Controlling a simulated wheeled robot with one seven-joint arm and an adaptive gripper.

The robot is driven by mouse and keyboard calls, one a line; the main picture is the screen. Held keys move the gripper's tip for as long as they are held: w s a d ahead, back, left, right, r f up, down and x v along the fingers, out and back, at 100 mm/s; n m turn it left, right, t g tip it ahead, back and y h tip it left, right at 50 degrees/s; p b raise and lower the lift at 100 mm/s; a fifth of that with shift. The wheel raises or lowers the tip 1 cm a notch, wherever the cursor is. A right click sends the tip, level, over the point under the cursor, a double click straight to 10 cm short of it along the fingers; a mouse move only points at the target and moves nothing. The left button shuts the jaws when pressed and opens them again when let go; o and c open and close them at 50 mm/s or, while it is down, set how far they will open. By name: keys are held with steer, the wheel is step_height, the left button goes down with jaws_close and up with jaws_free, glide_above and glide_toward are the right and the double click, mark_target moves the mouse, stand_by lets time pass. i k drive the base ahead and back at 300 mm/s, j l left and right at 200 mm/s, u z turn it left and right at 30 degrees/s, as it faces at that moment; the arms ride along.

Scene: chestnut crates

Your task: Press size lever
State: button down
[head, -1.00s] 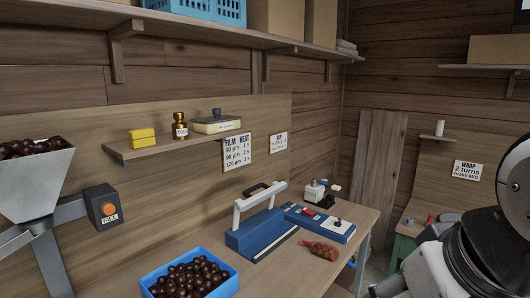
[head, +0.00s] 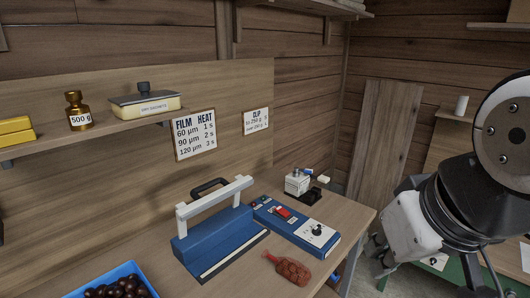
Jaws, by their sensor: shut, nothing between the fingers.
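A small clipping machine with a white body (head: 297,184) stands at the back right of the bench, on a dark base. A blue part and a pale-tipped lever (head: 322,179) stick out on its right side; I cannot tell for certain which one is the size lever. The clip sign (head: 256,121) on the wall board names sizes around 250 g. My gripper (head: 374,248) is at the right, beyond the bench's right edge and apart from the machine. It is small and partly hidden by my own arm; it looks shut and empty.
A blue sealer (head: 213,240) with a white-and-black handle stands mid-bench, beside a blue control box (head: 296,226) with a red switch and knob. A red net bag (head: 287,268) lies in front. A blue crate (head: 133,268) holds chestnuts. A shelf (head: 90,135) runs above.

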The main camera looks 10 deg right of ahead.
mark_target(296, 170)
steer(key=i+l, duration=0.25)
steer(key=i+l+u, duration=0.1)
steer(key=i+l, duration=0.15)
steer(key=l, duration=0.2)
steer(key=i+l, duration=0.25)
steer(key=i+l+u, duration=0.1)
steer(key=l, duration=0.4)
steer(key=i, duration=0.1)
